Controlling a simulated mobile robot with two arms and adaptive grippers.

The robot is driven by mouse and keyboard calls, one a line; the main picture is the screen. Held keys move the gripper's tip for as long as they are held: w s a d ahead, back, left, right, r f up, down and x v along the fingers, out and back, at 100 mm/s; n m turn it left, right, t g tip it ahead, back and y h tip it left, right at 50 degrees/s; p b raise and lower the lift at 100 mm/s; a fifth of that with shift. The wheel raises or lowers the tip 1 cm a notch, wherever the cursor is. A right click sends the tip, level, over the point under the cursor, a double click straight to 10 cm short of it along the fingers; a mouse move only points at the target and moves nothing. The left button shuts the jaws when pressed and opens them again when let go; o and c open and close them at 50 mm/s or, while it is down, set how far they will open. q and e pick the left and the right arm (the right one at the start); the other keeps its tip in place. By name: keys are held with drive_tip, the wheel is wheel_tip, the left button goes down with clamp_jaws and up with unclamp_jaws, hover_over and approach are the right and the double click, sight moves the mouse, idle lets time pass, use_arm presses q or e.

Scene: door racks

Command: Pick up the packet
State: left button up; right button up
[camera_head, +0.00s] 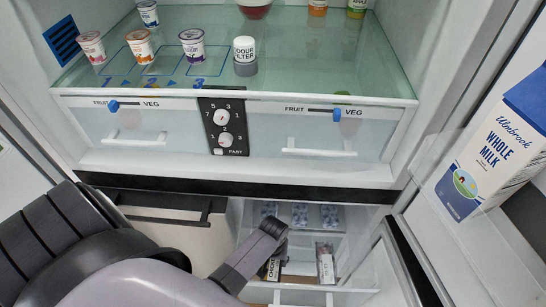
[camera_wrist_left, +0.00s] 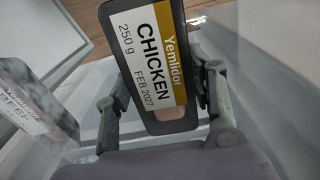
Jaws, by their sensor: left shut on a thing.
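The chicken packet (camera_wrist_left: 157,60), dark with a white and gold label, sits between the two fingers of my left gripper (camera_wrist_left: 158,95) in the left wrist view. The gripper is shut on it. In the head view my left gripper (camera_head: 268,236) reaches down into the open lower drawer, and part of the chicken packet (camera_head: 272,268) shows below it. Whether the packet still touches the drawer floor cannot be told. My right gripper is not in view.
A beef packet (camera_wrist_left: 32,110) stands beside the held one, at the left of the wrist view. Several ice-blue packs (camera_head: 300,213) lie at the drawer's back. The fridge's glass shelf (camera_head: 300,60) and drawers are above. A milk carton (camera_head: 495,150) stands at right.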

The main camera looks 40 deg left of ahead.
use_arm(q)
drive_tip(key=c, duration=0.7)
drive_tip(key=shift+r, duration=0.15)
